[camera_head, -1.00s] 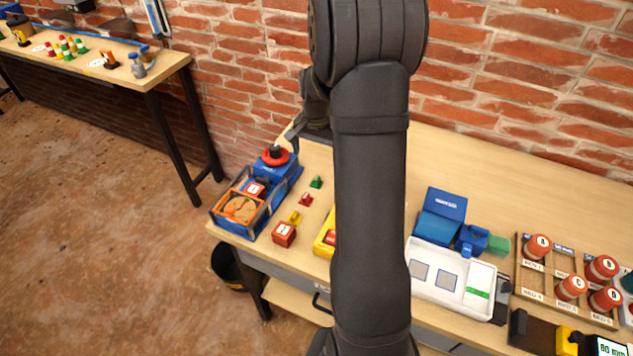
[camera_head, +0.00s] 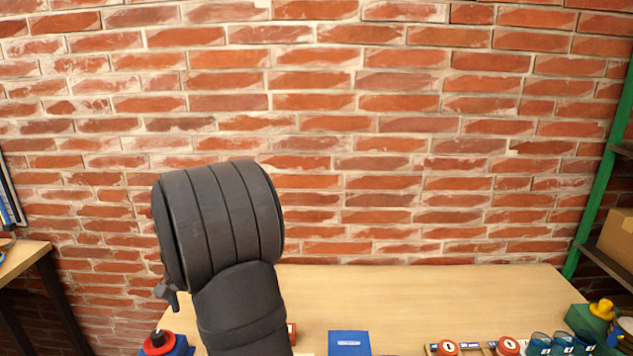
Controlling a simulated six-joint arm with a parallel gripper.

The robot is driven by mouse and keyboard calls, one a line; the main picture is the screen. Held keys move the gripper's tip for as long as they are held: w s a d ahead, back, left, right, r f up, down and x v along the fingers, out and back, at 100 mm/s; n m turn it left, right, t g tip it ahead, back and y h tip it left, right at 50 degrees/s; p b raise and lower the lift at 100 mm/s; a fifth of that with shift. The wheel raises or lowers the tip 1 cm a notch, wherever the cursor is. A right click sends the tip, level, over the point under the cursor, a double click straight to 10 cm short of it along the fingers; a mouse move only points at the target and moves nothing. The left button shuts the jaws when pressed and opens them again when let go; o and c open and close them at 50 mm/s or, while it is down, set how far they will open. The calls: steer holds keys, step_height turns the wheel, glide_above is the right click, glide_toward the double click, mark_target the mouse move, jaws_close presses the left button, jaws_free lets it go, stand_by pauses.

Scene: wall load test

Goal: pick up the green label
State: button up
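No green label can be made out in the current head view, where the bottom edge cuts off the front of the table. My arm fills the lower left-centre, in front of the wall. Only a small dark part of my gripper (camera_head: 167,293) shows at the arm's left side, above the table's left end. Its fingertips cannot be made out, so I cannot tell whether it is open, shut or holding anything.
The wooden table (camera_head: 420,293) is bare at the back, against the brick wall. Along the bottom edge are a red knob (camera_head: 158,342), a blue box (camera_head: 348,343), red caps (camera_head: 447,347), teal cups (camera_head: 540,344) and a yellow-topped green block (camera_head: 590,318). A green post (camera_head: 605,170) stands right.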

steer(key=shift+c, duration=0.4)
steer(key=c, duration=1.2)
steer(key=shift+d, duration=0.1)
steer(key=shift+c, duration=0.2)
step_height(320, 180, down, 17)
steer(key=shift+f, duration=0.2)
